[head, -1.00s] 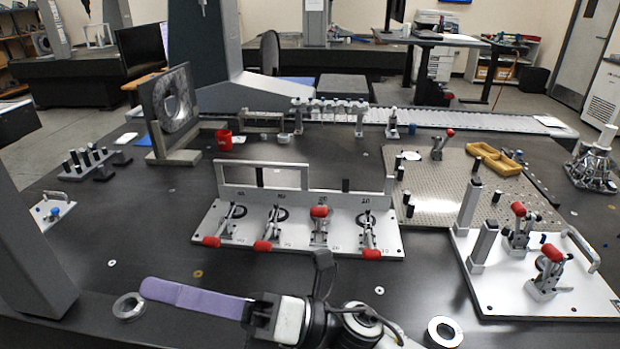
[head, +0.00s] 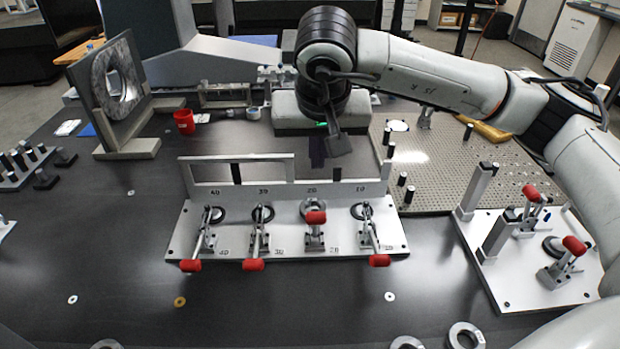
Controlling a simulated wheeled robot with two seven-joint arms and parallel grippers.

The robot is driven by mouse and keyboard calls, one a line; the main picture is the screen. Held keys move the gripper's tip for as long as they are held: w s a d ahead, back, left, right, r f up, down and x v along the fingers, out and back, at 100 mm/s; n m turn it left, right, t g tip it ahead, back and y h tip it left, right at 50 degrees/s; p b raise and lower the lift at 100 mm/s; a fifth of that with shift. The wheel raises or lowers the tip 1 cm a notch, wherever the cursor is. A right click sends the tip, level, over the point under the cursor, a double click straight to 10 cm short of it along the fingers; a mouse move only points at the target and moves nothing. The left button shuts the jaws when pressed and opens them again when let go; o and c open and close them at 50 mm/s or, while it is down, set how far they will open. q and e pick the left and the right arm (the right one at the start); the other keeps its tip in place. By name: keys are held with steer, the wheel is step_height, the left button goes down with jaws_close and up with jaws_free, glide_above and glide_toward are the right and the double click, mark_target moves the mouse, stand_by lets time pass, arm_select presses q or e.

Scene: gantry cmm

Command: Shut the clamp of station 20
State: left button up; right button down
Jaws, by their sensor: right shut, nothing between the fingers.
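The clamp fixture (head: 290,250) is a pale plate with a back wall and four toggle clamps in a row, marked 40, 30, 20 and 10 from left to right. The station 20 clamp (head: 315,238) is third from the left. Its red handle (head: 316,217) stands up, while the other three red handles lie forward at the plate's front edge. A round part shows behind the clamp, partly hidden by the handle. My right gripper (head: 317,155) is shut and empty, pointing down behind the fixture's back wall. My left gripper is out of view.
A second plate with red-handled clamps (head: 495,285) stands at the right, beneath my right arm. A perforated plate (head: 445,165) lies behind it. The table before the fixture is mostly clear.

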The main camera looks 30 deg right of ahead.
glide_above(316, 223)
steer(key=w+d, duration=0.3)
steer(key=w, duration=0.2)
steer(key=f, duration=0.9)
steer(key=shift+s+a+p, duration=0.1)
steer(key=shift+a+p, duration=0.1)
steer(key=shift+p, duration=0.2)
steer(key=shift+s+a+f+p, duration=0.2)
steer(key=shift+s+a+f, duration=0.15)
steer(key=shift+s+f, duration=0.3)
steer(key=shift+s+a+f+p, duration=0.15)
steer(key=shift+s+a+f, duration=0.3)
steer(key=shift+s, duration=0.3)
steer(key=shift+f, duration=0.15)
